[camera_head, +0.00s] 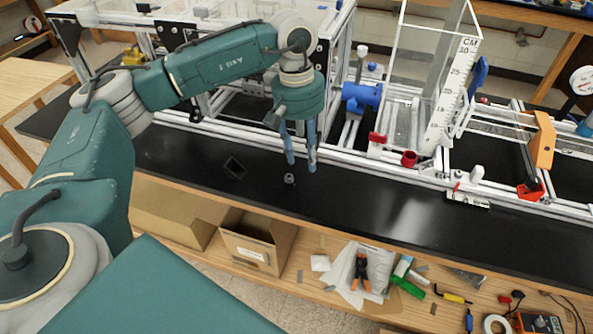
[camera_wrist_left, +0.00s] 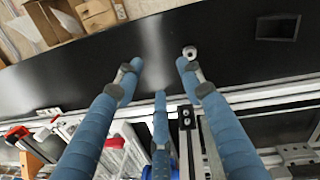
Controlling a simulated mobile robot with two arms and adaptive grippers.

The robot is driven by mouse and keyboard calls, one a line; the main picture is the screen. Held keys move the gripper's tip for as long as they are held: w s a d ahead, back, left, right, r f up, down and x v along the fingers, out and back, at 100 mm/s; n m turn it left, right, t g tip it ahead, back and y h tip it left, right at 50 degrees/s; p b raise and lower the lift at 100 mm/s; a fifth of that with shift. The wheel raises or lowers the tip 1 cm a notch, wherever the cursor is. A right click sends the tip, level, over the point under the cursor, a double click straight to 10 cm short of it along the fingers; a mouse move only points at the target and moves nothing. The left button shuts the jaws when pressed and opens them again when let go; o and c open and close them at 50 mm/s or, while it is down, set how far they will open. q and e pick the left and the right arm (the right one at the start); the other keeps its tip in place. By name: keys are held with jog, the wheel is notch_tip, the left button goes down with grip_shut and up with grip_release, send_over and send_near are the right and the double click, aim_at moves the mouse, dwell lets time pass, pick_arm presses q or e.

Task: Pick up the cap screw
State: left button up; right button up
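The cap screw (camera_head: 289,179) is a small grey cylinder on the black bench top (camera_head: 360,205), just below my left gripper's fingertips in the head view. In the left wrist view the cap screw (camera_wrist_left: 189,52) shows its round socket end, close by the tip of the right-hand finger. My left gripper (camera_head: 301,166) points down with its blue fingers spread. In the left wrist view the left gripper (camera_wrist_left: 159,74) has its three fingers apart with nothing between them. Whether a finger touches the screw I cannot tell. My right gripper is not in view.
A dark square recess or tray (camera_head: 235,167) lies left of the screw. The aluminium extrusion frame (camera_head: 350,158) runs behind it, with a blue clamp (camera_head: 362,96) and red knobs. The bench top to the right is clear. A cardboard box (camera_head: 257,242) sits on the shelf below.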

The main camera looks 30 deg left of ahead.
pick_arm(q)
jog(key=a+y, duration=0.1)
jog(key=a, duration=0.3)
jog(key=p, duration=0.2)
send_over(289, 176)
jog(key=f, duration=0.3)
jog(key=shift+s+d+f, duration=0.1)
jog(key=shift+d+f, duration=0.2)
jog(key=shift+f, duration=0.1)
jog(key=shift+a+f+p, duration=0.1)
jog(key=shift+f+p, duration=0.2)
jog(key=shift+f, duration=0.25)
jog(key=f, duration=0.1)
jog(key=f+p, duration=0.1)
jog(key=f, duration=0.1)
jog(key=shift+a+f+p, duration=0.25)
jog(key=shift+f+p, duration=0.05)
jog(key=shift+p, duration=0.05)
jog(key=shift+f, duration=0.45)
grip_shut()
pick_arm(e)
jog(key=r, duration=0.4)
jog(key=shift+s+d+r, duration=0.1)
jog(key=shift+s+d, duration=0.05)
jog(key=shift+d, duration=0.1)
